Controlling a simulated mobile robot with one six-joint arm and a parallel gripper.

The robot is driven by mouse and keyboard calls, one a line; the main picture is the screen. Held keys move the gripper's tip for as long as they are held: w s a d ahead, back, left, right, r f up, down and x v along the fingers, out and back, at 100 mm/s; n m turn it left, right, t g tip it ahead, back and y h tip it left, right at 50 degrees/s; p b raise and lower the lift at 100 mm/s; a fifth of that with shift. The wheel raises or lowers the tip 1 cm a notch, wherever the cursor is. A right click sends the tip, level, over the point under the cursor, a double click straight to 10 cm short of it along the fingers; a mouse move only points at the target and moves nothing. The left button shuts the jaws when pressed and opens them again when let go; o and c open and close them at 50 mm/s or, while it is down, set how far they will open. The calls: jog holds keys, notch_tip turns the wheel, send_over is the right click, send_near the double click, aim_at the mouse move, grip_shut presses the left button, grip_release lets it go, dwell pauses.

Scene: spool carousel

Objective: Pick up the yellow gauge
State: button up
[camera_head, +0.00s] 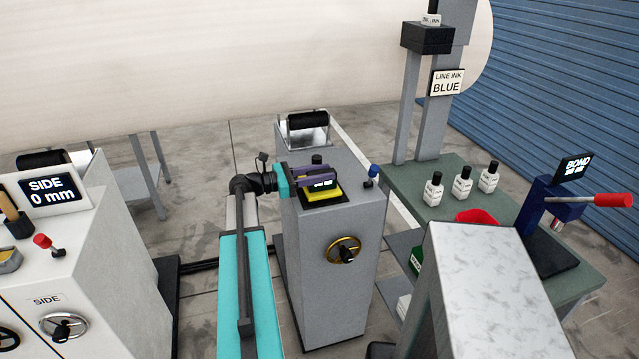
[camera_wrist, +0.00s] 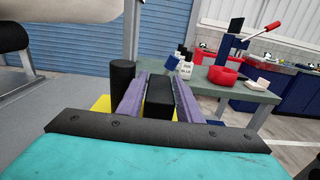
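The yellow gauge (camera_head: 326,197) sits on a dark pad on top of the grey pedestal, with a small display in its upper part. My gripper (camera_head: 327,174) is at the gauge, its purple fingers low over it and partly hiding it. In the wrist view, the fingers of my gripper (camera_wrist: 160,88) lie on either side of a black upright block (camera_wrist: 159,97). Yellow parts of the gauge (camera_wrist: 102,104) show outside the fingers. I cannot tell whether the fingers touch the block or stand slightly apart from it.
The grey pedestal (camera_head: 318,265) has a brass handwheel (camera_head: 344,250) and a blue-topped knob (camera_head: 372,175). A large pale roll (camera_head: 220,60) hangs behind. A white SIDE machine (camera_head: 110,260) stands left. A green bench (camera_head: 405,185) with bottles, a red bowl and the BOND press is right.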

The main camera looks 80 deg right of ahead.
grip_shut()
jog(key=shift+r, duration=0.1)
dwell(1.2)
